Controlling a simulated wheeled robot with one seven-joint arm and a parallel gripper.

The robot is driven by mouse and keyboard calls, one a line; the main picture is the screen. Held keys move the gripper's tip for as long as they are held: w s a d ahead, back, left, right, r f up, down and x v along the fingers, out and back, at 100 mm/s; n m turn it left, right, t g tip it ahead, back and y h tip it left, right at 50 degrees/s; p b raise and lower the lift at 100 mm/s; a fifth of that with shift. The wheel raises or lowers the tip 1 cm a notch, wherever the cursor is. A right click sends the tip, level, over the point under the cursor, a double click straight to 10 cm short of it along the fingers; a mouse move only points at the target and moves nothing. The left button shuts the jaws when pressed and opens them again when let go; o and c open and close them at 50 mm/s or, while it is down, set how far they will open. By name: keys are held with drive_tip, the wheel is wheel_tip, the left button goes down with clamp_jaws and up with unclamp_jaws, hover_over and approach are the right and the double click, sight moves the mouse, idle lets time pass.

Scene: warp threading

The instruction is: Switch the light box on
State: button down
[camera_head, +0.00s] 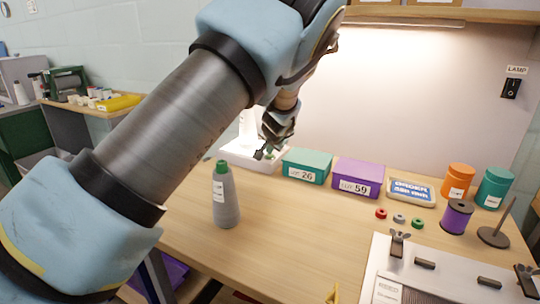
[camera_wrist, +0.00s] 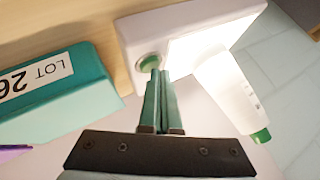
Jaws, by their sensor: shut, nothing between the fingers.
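The light box (camera_head: 240,158) is a white box at the back of the table, partly hidden behind my arm.
A white bottle with a green cap (camera_wrist: 230,90) stands at the light box. A teal LOT 26 box (camera_head: 306,166) and a purple box (camera_head: 358,178) stand to the right. A grey bottle (camera_head: 226,200) stands in front. A wall lamp switch (camera_head: 511,88) is far right.

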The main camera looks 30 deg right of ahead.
sight(270, 156)
drive_tip(key=shift+r+p, duration=0.4)
drive_tip(key=shift+r, duration=0.45)
wheel_tip(270, 156, up, 6)
drive_tip(key=p, duration=0.3)
idle(0.3)
drive_tip(key=shift+a, duration=0.1)
